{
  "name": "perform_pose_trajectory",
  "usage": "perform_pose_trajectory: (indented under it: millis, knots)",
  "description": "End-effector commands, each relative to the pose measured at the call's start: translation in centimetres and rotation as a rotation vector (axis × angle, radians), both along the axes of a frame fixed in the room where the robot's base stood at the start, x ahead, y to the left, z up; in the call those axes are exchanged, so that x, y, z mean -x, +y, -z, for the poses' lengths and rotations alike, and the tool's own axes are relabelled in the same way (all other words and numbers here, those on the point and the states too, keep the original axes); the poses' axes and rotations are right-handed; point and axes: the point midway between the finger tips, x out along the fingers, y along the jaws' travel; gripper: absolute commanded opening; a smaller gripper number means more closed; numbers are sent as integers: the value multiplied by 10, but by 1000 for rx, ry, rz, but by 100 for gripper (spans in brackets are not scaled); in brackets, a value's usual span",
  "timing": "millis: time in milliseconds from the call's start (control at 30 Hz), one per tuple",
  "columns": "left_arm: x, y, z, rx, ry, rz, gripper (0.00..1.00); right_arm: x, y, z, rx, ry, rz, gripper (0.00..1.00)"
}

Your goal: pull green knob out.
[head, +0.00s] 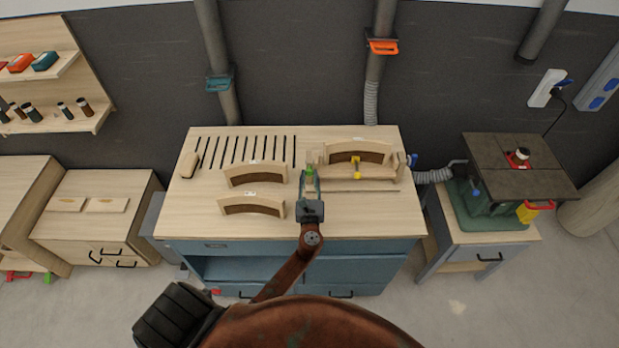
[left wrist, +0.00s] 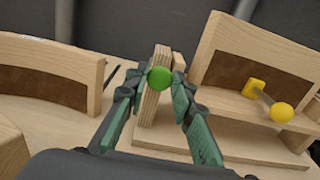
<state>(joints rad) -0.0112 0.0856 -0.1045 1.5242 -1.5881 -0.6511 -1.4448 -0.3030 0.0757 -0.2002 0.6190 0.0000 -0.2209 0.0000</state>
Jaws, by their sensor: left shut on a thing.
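The green knob (left wrist: 160,78) is round and sits in front of an upright plywood post in the left wrist view. My left gripper (left wrist: 158,92) has its two green fingers on either side of the knob, shut on it. In the head view my left gripper (head: 310,190) reaches over the workbench, and the green knob (head: 310,171) shows small at its tips. The knob's stem is hidden. My right gripper is not in view.
A yellow knob (left wrist: 282,112) sticks out from the wooden form at right. Curved wooden forms (head: 252,206) stand left of my gripper on the workbench (head: 200,222). Dark slots line the bench's back left. A side cabinet with a machine (head: 487,222) stands at right.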

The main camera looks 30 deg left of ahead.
Motion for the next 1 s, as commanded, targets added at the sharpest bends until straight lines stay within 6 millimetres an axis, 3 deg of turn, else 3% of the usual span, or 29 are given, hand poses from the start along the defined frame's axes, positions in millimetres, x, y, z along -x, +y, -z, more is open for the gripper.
perform_pose_trajectory:
  millis: [267, 500, 733, 767, 1000]
  knots:
    - [1, -1, 0, 1, 1, 1, 0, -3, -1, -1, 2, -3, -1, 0]
    - [22, -15, 0, 1, 1, 2, 0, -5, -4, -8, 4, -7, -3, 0]
    - [22, -15, 1, 1, 1, 2, 0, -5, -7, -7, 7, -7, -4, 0]
    - [22, -15, 1, 1, 1, 2, 24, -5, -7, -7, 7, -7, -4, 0]
    - [22, -14, 0, 1, 1, 1, 39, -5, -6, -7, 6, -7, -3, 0]
